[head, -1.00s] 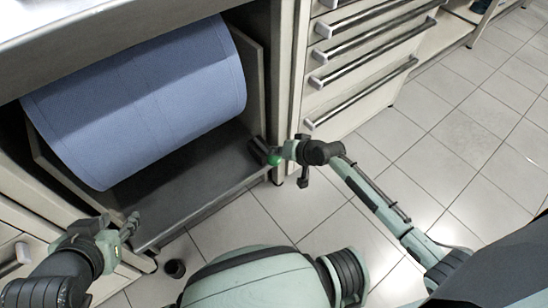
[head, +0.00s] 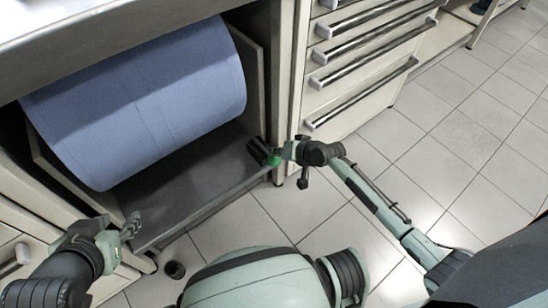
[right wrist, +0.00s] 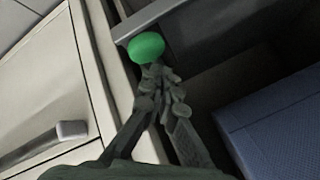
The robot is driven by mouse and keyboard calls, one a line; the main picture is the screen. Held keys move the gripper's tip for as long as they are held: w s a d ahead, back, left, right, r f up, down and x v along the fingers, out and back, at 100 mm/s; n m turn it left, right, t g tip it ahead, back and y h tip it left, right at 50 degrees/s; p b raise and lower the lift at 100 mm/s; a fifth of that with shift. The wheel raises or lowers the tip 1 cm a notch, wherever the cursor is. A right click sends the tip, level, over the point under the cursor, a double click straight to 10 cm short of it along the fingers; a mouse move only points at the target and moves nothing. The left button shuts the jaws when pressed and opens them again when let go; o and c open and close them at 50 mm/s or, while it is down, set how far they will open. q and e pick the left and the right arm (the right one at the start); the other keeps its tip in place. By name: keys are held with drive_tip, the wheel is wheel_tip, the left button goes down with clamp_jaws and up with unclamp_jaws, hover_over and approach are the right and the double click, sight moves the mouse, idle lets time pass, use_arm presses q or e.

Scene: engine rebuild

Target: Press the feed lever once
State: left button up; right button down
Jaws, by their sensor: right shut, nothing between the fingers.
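The feed lever's round green knob (head: 274,161) is at the front right corner of the bay that holds the blue roll. It shows larger in the right wrist view (right wrist: 146,47). My right gripper (head: 280,155) is at the knob. In the right wrist view its fingertips (right wrist: 157,73) are together and empty, just below the knob and seemingly touching it; exact contact is unclear. Most of the lever's arm is hidden. My left gripper (head: 130,224) is near the front left of the bay, away from the lever; its finger opening is too small to judge.
A large blue paper roll (head: 140,100) lies in the bay above a dark tray (head: 205,165). A drawer cabinet (head: 365,60) with long handles stands to the right. A small dark round object (head: 174,269) is on the tiled floor. The floor (head: 470,150) at right is clear.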

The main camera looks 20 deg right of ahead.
sight(276, 160)
drive_tip(key=shift+f, duration=0.1)
idle(0.4)
drive_tip(key=shift+f, duration=0.3)
drive_tip(key=shift+s+f+b, duration=0.1)
drive_tip(key=shift+f+b, duration=0.8)
drive_tip(key=shift+f, duration=0.75)
idle(1.3)
drive_tip(key=shift+r, duration=0.1)
idle(0.4)
drive_tip(key=shift+r+p, duration=1.95)
drive_tip(key=shift+p, duration=0.2)
